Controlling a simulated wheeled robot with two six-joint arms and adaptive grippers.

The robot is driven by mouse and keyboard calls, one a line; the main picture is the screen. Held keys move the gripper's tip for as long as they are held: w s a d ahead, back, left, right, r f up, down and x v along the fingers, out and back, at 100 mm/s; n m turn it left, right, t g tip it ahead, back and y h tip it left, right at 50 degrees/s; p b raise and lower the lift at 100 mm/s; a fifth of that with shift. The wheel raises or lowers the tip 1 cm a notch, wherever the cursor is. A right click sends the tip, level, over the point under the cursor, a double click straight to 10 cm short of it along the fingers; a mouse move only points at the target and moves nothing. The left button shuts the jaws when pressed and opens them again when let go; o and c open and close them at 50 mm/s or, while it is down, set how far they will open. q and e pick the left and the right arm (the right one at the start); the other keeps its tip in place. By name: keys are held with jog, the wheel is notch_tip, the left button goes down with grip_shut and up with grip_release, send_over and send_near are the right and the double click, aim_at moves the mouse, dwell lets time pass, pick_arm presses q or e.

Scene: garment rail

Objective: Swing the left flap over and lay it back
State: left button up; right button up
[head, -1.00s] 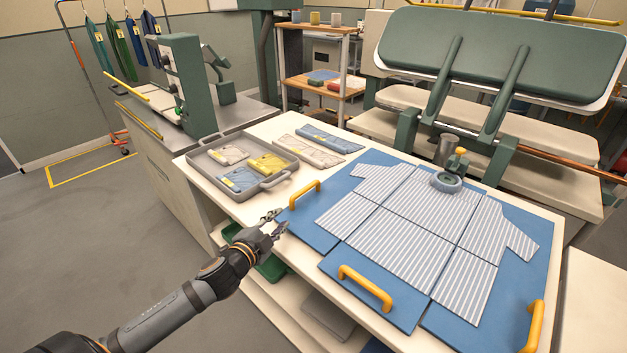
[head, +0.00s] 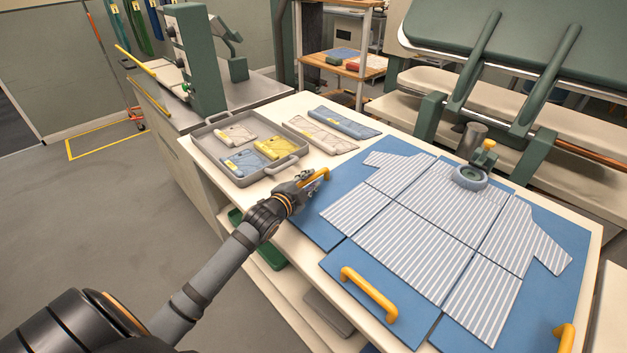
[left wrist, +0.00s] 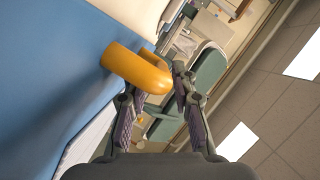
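The blue folding board (head: 336,264) lies flat on the white table with a striped shirt (head: 430,215) spread over its panels. The left flap (head: 318,218) lies flat and carries a yellow handle (head: 318,175) near its outer edge. My left gripper (head: 308,183) is at this handle. In the left wrist view the handle (left wrist: 138,68) reaches in front of the fingers of my left gripper (left wrist: 153,88), which stand apart. The handle's end appears near or between the fingertips; I cannot tell whether they touch it. My right gripper is not in view.
A grey tray (head: 205,152) with folded shirts stands behind the left flap. More folded garments (head: 335,122) lie beside it. A round grey-blue weight (head: 469,177) sits on the shirt's collar. A front flap has its own yellow handle (head: 368,293). A green press (head: 500,60) stands behind.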

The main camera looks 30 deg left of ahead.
pick_arm(q)
jog(key=shift+x, duration=1.15)
grip_shut()
